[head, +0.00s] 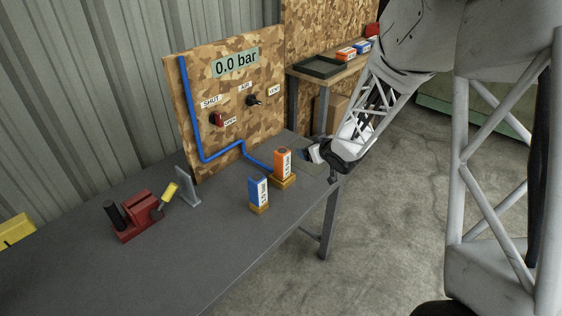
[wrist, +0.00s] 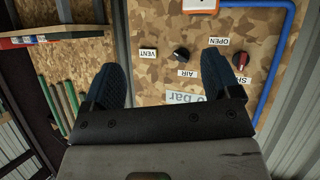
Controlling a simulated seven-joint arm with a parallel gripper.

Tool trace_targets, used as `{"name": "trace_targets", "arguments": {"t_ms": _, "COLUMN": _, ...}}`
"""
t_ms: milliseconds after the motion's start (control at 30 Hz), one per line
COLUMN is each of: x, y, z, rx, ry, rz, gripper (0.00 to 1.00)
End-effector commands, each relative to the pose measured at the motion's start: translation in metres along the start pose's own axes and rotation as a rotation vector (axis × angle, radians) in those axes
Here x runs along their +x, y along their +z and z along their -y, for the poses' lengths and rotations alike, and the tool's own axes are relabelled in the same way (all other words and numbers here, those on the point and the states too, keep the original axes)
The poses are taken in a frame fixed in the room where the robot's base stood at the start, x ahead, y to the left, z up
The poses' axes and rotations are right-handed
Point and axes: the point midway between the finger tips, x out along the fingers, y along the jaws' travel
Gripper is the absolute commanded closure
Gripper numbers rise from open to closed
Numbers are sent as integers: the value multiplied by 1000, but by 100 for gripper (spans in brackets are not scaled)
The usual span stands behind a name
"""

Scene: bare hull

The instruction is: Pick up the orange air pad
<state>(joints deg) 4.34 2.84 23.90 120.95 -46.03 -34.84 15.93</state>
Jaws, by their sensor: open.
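An orange block with a white label (head: 283,163), which I take for the orange air pad, stands upright on a tan base near the table's back right, at the end of a blue pipe. In the wrist view an orange and white thing (wrist: 201,5) shows cut off at the top edge, likely the same block. My gripper (head: 314,153) is just right of the block in the head view, apart from it. In the wrist view my gripper (wrist: 163,72) has its two dark fingers wide apart with nothing between them.
A blue block (head: 258,192) stands in front of the orange one. A camouflage board (head: 240,85) with valves, a blue pipe (head: 190,110) and a "0.0 bar" display (head: 235,63) rises behind. A red vise-like device (head: 138,214) sits left. A shelf (head: 350,70) holds a black tray (head: 320,67) and boxes.

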Motion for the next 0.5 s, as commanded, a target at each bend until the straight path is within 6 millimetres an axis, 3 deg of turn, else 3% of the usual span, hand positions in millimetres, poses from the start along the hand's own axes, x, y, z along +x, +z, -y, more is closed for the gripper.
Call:
{"name": "trace_targets", "arguments": {"t_ms": 200, "x": 43, "y": 28, "z": 16, "rx": 0, "ry": -136, "rz": -99, "gripper": 17}}
{"name": "trace_targets", "arguments": {"t_ms": 500, "x": 74, "y": 57, "z": 37, "rx": 22, "ry": -290, "rz": -206, "gripper": 17}}
